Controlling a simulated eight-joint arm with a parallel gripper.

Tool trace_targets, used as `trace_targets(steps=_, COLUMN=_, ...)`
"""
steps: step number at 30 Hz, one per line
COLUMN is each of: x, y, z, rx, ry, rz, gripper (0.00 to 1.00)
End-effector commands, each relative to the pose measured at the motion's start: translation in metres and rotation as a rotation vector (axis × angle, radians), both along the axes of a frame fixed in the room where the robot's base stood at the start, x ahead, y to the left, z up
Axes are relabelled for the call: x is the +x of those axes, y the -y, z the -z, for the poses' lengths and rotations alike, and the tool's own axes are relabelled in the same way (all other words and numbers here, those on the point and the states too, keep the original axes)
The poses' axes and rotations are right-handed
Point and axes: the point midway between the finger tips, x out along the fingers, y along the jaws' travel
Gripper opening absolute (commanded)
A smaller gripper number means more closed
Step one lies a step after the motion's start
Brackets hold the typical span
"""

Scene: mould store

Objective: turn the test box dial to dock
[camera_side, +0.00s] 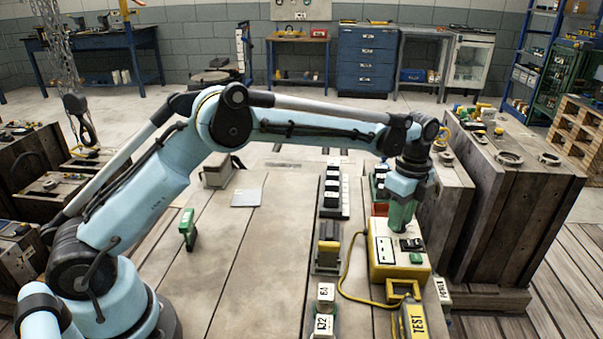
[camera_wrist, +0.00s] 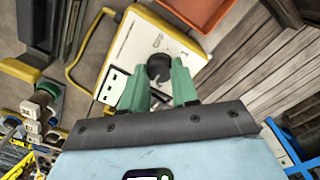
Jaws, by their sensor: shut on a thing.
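The test box (camera_side: 384,252), yellow with a pale top, stands on the table right of centre in the side view. It also shows in the wrist view (camera_wrist: 135,48). Its dark round dial (camera_wrist: 159,67) sits between the green fingers of my gripper (camera_wrist: 159,82), which is shut on it. In the side view my gripper (camera_side: 402,216) points down at the box top, and its fingers hide the dial there. Position markings around the dial, including dock, are not readable. A black part (camera_side: 411,244) and a green part (camera_side: 416,258) sit beside it on the box top.
A yellow cable runs from the box's left side. A yellow TEST tag (camera_side: 415,320) lies at its front. A row of black and white blocks (camera_side: 334,190) stands left, and an orange-red tray (camera_wrist: 195,12) behind. Wooden crates (camera_side: 520,190) stand right. The table's left is mostly clear.

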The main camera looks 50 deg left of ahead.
Motion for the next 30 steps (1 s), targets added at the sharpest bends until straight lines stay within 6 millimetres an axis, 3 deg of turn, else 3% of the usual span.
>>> trace_targets(steps=16, x=-0.0006, y=-0.0006, z=-0.0014, rx=0.002, ry=-0.003, rz=0.022, gripper=0.00)
trace_targets(steps=17, x=-0.0006, y=-0.0006, z=-0.0013, rx=0.002, ry=-0.003, rz=0.022, gripper=0.34)
trace_targets(steps=21, x=-0.0004, y=-0.0005, z=-0.0009, rx=0.001, ry=-0.002, rz=0.022, gripper=0.55)
trace_targets(steps=30, x=-0.0001, y=-0.0003, z=-0.0014, rx=0.000, ry=0.000, rz=0.021, gripper=0.55)
